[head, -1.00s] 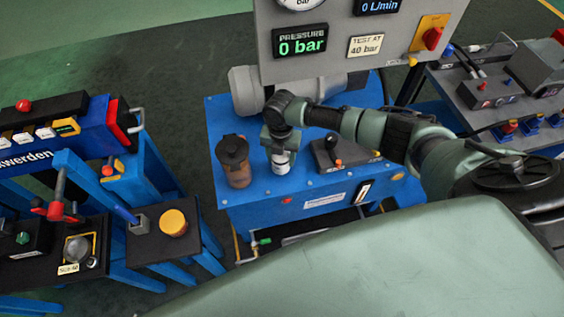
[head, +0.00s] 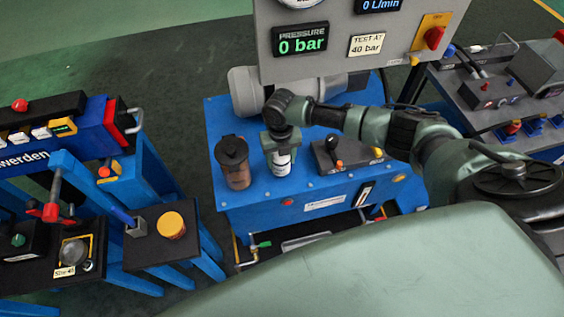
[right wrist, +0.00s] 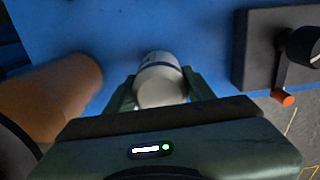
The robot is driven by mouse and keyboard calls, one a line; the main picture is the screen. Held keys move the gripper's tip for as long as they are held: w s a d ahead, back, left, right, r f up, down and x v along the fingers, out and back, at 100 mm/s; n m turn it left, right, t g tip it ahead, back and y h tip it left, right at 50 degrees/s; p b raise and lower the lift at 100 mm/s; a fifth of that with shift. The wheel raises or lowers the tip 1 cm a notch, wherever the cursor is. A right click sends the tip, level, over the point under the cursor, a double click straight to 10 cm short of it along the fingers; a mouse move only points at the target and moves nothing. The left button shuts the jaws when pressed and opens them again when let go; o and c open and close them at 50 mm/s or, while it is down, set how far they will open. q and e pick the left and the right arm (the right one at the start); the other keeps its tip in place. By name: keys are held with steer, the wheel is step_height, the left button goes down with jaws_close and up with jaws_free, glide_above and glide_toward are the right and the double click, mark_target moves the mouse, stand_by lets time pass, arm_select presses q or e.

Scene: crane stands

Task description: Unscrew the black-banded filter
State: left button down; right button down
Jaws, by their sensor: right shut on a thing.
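The white filter canister (head: 281,168) with a dark band stands upright on the blue cabinet's top (head: 215,112). It also shows between my fingers in the right wrist view (right wrist: 160,86), where part of the band is visible. My right gripper (head: 282,152) reaches down over the canister from above and is shut on it; its fingers (right wrist: 160,88) lie on both sides of it. The gripper hides part of the canister in the head view. My left gripper is in neither view.
A brown translucent filter bowl with a black cap (head: 234,163) stands close at left. A black lever block (head: 338,153) stands at right. The grey gauge panel (head: 350,68) rises behind, its display reading 0 bar. A blue bench (head: 150,255) stands further left.

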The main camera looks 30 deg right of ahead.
steer(key=n, duration=0.1)
steer(key=n+b, duration=0.1)
steer(key=shift+w+n, duration=0.2)
steer(key=shift+n, duration=0.1)
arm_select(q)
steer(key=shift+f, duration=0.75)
arm_select(e)
steer(key=shift+r+n, duration=0.15)
steer(key=shift+n, duration=0.95)
